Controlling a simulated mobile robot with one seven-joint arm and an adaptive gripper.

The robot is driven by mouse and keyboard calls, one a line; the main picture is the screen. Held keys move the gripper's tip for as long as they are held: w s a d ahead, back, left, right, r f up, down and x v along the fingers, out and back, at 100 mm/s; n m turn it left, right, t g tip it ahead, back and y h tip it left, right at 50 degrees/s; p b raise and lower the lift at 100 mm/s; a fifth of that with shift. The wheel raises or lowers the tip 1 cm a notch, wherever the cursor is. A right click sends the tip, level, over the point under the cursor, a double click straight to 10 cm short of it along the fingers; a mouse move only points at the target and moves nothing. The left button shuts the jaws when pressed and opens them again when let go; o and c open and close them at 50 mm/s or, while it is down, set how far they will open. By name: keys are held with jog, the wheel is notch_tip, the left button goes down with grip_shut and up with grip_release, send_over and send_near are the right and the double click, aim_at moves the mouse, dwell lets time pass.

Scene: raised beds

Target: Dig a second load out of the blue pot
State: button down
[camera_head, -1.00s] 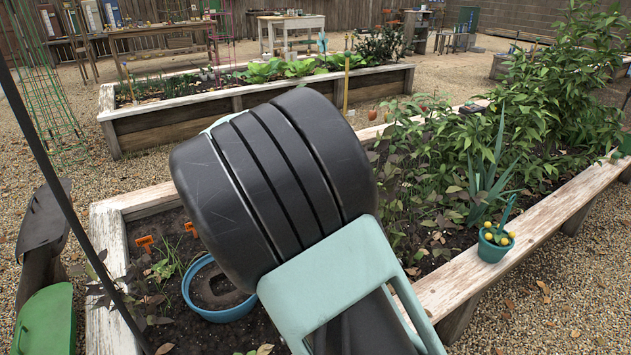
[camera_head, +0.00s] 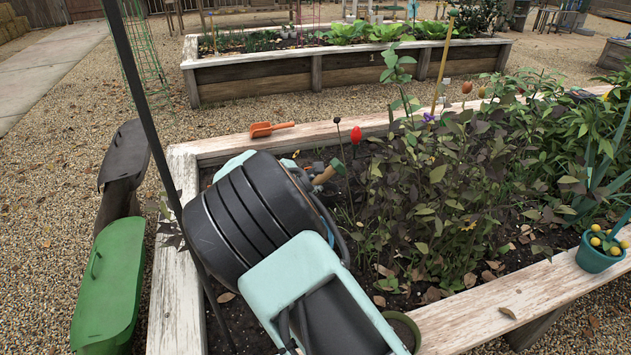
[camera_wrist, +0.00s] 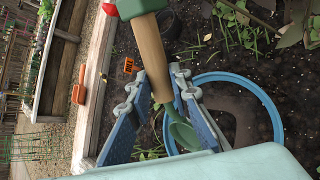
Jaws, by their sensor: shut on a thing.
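My gripper (camera_wrist: 153,98) is shut on the wooden handle of a trowel (camera_wrist: 151,55), which has a green end and a green scoop (camera_wrist: 182,133). The trowel's handle also shows past my gripper in the head view (camera_head: 324,176). The blue pot (camera_wrist: 272,106) is on the soil at the right of the wrist view, with dark soil inside. The scoop appears across the pot's left rim; I cannot tell its height above it, or whether it carries soil. In the head view my wrist hides nearly all of the pot.
An orange hand trowel (camera_head: 271,129) lies on the raised bed's white back edge (camera_head: 225,148). An orange label (camera_wrist: 130,66) is near the pot. A teal pot (camera_head: 600,250) sits on the front edge.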

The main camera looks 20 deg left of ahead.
notch_tip(320, 180, down, 12)
jog(key=b, duration=0.3)
jog(key=shift+r, duration=0.2)
jog(key=shift+f, duration=1.05)
dwell(0.8)
jog(key=shift+r+p, duration=4.7)
jog(key=shift+r, duration=2.3)
